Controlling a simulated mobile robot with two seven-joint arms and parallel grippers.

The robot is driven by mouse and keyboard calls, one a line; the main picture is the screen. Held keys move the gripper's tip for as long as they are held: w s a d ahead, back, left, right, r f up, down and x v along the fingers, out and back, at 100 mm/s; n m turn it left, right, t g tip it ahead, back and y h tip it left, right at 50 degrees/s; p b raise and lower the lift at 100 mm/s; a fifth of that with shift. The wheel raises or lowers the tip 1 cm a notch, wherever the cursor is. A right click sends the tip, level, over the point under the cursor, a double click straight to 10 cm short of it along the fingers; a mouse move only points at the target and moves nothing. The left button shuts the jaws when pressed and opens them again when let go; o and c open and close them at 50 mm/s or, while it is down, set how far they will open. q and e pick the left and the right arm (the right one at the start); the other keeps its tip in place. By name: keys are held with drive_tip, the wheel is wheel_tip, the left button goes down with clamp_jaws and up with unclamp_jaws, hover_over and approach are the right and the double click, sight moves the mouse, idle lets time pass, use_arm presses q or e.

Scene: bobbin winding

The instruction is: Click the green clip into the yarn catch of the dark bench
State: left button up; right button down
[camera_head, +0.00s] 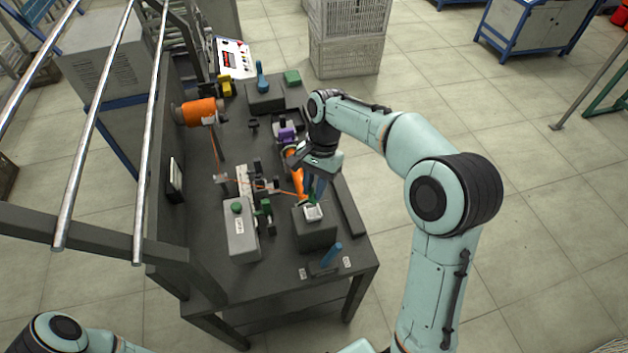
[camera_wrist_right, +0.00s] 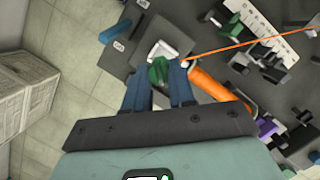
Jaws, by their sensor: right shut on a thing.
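My right gripper (camera_head: 316,188) is shut on the green clip (camera_head: 313,200) and points down over the dark bench (camera_head: 275,274). In the right wrist view the green clip (camera_wrist_right: 158,70) sits between the two blue fingers (camera_wrist_right: 160,82). A small white piece, which looks like the yarn catch (camera_head: 314,213), sits on a dark block (camera_head: 316,233) just under the clip. In the right wrist view the white catch (camera_wrist_right: 162,48) is right at the clip's tip; I cannot tell whether they touch. My left gripper is outside both views.
An orange cylinder (camera_head: 298,182) lies close beside the fingers. Orange yarn runs from there toward the guide parts and the orange spool (camera_head: 199,111). A grey box with a green knob (camera_head: 238,228) stands left. A blue-handled tool (camera_head: 331,254) is at the front.

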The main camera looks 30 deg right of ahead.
drive_tip(key=x, duration=0.1)
drive_tip(key=b+x, duration=0.1)
drive_tip(key=x, duration=0.1)
drive_tip(key=shift+w+d+f, duration=0.1)
drive_tip(key=shift+d, duration=0.25)
drive_tip(key=shift+r, duration=0.4)
drive_tip(key=shift+w, duration=0.3)
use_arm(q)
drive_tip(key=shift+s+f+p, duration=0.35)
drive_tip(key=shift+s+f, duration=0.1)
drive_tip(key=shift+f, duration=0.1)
use_arm(e)
drive_tip(key=shift+s, duration=0.15)
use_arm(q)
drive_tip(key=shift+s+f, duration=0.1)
use_arm(e)
drive_tip(key=shift+f, duration=0.25)
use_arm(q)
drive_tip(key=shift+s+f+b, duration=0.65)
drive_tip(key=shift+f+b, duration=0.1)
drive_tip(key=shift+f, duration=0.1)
use_arm(e)
drive_tip(key=shift+f, duration=1.8)
